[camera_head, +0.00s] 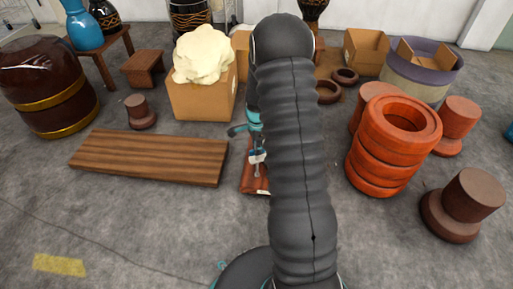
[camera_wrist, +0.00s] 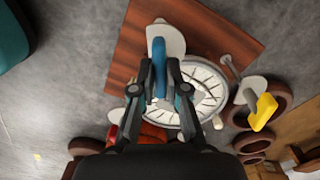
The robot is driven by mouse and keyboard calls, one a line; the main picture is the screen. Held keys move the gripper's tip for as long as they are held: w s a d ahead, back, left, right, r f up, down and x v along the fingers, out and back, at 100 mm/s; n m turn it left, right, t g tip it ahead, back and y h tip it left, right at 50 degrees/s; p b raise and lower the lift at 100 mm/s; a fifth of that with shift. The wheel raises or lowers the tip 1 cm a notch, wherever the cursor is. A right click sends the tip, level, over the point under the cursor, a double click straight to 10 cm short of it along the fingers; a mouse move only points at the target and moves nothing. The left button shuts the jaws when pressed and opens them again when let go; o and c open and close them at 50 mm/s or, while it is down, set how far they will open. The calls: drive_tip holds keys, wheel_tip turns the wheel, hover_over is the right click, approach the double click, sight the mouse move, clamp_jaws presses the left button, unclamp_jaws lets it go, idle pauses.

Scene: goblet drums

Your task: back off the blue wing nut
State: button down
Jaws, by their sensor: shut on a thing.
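The blue wing nut (camera_wrist: 159,58) stands upright in the wrist view, with a pale rounded plate (camera_wrist: 172,38) beside it. My gripper (camera_wrist: 160,88) is shut on the wing nut, one finger on each side. A white round face with dark radial marks (camera_wrist: 207,84) lies just right of the fingers, partly covered by them. A reddish-brown wooden board (camera_wrist: 232,42) lies beneath. In the head view my arm hides most of this spot; part of my gripper (camera_head: 257,157) shows above the board (camera_head: 250,183).
A yellow wing nut (camera_wrist: 262,112) is at the right of the wrist view. In the head view, orange stacked rings (camera_head: 378,160) stand right of my arm. A wooden plank (camera_head: 150,157) and a box (camera_head: 203,98) lie left.

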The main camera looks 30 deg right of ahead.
drive_tip(key=n, duration=0.5)
drive_tip(key=shift+w+d+r+n, duration=0.1)
drive_tip(key=shift+w+n, duration=0.1)
drive_tip(key=shift+n, duration=0.1)
drive_tip(key=n, duration=0.4)
drive_tip(key=shift+n, duration=0.3)
drive_tip(key=n, duration=0.9)
drive_tip(key=shift+w, duration=0.1)
drive_tip(key=shift+n, duration=0.3)
drive_tip(key=c, duration=1.3)
unclamp_jaws()
drive_tip(key=shift+o, duration=0.6)
